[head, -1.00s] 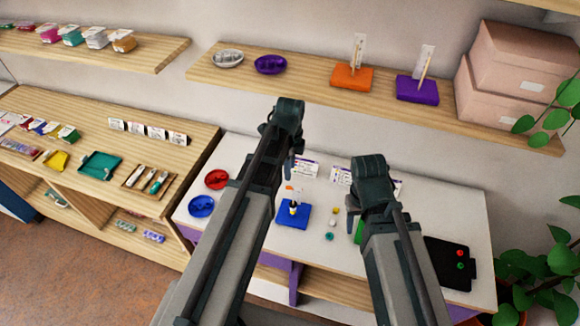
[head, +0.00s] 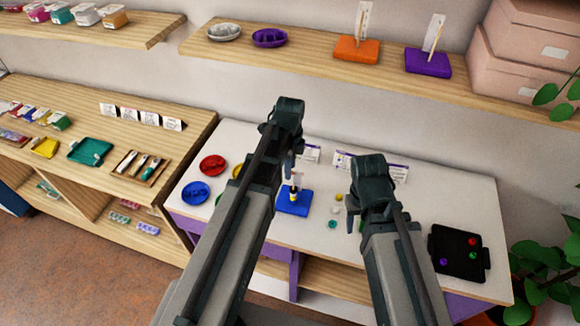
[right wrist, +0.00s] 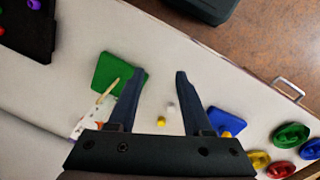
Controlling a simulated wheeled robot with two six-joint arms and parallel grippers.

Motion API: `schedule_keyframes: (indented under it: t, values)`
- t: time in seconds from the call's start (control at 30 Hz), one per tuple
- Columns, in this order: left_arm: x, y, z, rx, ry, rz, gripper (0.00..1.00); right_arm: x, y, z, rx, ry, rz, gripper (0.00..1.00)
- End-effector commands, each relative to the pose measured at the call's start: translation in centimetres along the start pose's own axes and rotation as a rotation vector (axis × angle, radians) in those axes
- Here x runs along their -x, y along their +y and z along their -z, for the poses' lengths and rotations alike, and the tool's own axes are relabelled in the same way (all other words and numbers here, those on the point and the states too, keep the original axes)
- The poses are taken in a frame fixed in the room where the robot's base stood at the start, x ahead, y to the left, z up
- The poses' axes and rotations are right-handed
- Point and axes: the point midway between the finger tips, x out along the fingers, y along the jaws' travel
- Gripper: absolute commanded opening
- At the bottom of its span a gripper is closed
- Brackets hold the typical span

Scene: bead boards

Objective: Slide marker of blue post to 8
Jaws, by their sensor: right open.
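The blue post's flat blue base (head: 294,204) stands on the white table, with a short upright part and a small yellow and dark piece low on it; the marker and scale numbers are too small to read. The base shows partly in the right wrist view (right wrist: 227,120), right of the fingers. My left gripper (head: 289,165) appears just above the post in the head view; its jaw opening is not clear. My right gripper (head: 356,212) is to the right of the post. In the right wrist view my right gripper (right wrist: 158,80) is open and empty.
A green base (right wrist: 120,72) with a stick and card is left of the right fingers. Small beads (head: 335,210) lie between the posts. Red (head: 213,165) and blue (head: 196,193) dishes stand left; a black tray (head: 458,252) is right. Orange (head: 357,48) and purple (head: 428,62) posts stand on the shelf.

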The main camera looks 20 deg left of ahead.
Motion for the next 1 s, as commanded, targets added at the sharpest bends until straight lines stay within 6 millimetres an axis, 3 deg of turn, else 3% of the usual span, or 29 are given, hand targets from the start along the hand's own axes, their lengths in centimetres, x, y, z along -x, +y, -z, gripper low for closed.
schedule_keyframes:
  t: [0.03, 0.23, 1.0]
  values:
    - [0.00, 0.00, 0.00, 0.000, 0.000, 0.000, 0.35, 0.00, 0.00, 0.00, 0.000, 0.000, 0.000, 0.50]
    - [0.00, 0.00, 0.00, 0.000, 0.000, 0.000, 0.00, 0.00, 0.00, 0.00, 0.000, 0.000, 0.000, 0.50]
    - [-0.95, 0.00, 0.00, 0.000, 0.000, 0.000, 0.00, -0.94, -0.09, 0.06, 0.000, 0.000, 0.000, 0.50]
